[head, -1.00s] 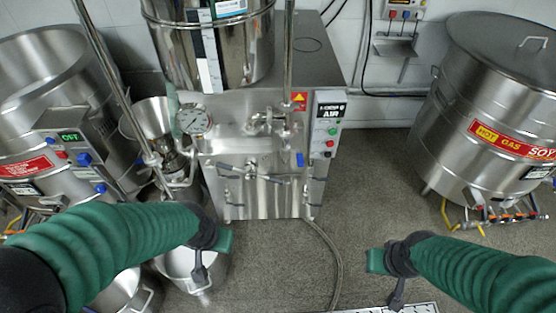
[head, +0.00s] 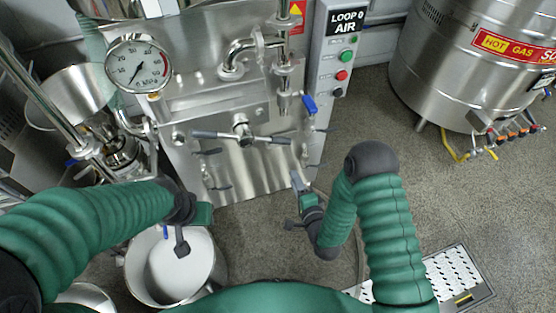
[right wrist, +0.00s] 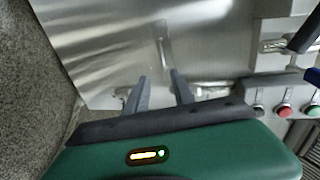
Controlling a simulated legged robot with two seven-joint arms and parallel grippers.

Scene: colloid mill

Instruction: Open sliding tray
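No part is clearly recognisable as a sliding tray. The steel machine's front panel (head: 245,165) carries a black-ended T-handle (head: 240,135) and small bar handles, one of them at lower left (head: 215,184). My right gripper (head: 297,182) is beside the panel's lower right edge. In the right wrist view its two fingers (right wrist: 162,84) are apart with nothing between them, pointing at the panel. A thin bar handle (right wrist: 163,50) stands out beyond the fingertips, apart from them. My left gripper (head: 190,230) hangs over a steel pot; its finger opening cannot be made out.
The open pot (head: 180,265) stands on the floor at lower left. A control box (head: 335,70) and blue-levered valve (head: 309,104) are above my right gripper. A large steel boiler (head: 460,75) stands right. Floor between is clear, with a perforated grate (head: 450,270).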

